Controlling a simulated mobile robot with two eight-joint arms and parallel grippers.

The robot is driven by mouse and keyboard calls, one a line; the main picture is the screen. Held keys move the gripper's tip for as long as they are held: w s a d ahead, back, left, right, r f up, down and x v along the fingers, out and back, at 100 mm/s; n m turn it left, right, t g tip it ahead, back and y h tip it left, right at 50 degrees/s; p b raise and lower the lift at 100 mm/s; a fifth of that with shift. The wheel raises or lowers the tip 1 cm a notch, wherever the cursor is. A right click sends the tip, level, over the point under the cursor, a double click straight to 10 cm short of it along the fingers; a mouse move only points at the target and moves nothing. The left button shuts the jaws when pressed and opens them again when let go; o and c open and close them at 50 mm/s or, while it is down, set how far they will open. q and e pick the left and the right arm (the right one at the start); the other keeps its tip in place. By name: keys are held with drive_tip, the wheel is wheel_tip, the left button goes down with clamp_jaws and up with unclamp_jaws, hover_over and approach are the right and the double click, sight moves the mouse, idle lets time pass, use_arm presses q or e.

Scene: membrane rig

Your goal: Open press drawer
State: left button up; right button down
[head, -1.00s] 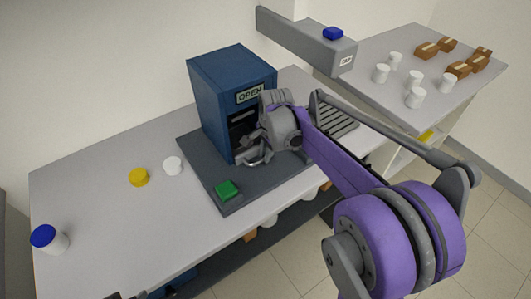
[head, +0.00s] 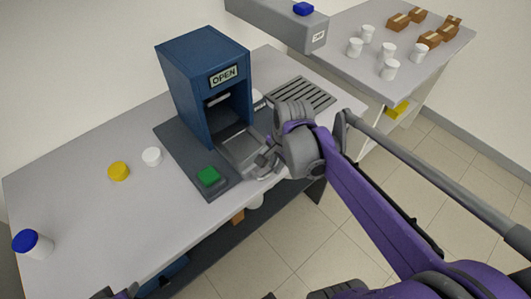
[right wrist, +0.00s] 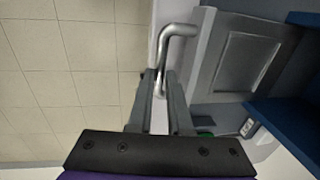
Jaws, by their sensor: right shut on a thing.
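The blue press (head: 190,85) stands on a dark base plate on the bench, with an OPEN sign (head: 223,76) on its front. Its grey drawer (head: 240,147) is slid out of the lower opening; the flat tray with a recessed square also shows in the right wrist view (right wrist: 245,62). My right gripper (head: 264,163) is at the drawer's front. In the right wrist view its fingers (right wrist: 160,92) are shut on the bent metal drawer handle (right wrist: 172,36). A dark tip of my left arm (head: 118,293) shows at the bottom edge; its jaws cannot be made out.
A green button (head: 208,176) sits on the base plate beside the drawer. A yellow-lidded jar (head: 118,171), a white jar (head: 152,156) and a blue-lidded jar (head: 33,243) stand to the left. A slotted grille (head: 302,93) lies right of the press. The floor in front is clear.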

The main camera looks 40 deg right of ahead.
drive_tip(key=shift+s, duration=0.1)
drive_tip(key=c, duration=0.8)
unclamp_jaws()
drive_tip(key=shift+c, duration=0.2)
wheel_tip(320, 180, up, 11)
drive_tip(key=s, duration=0.2)
drive_tip(key=shift+d+f+p, duration=0.15)
drive_tip(key=shift+p, duration=0.25)
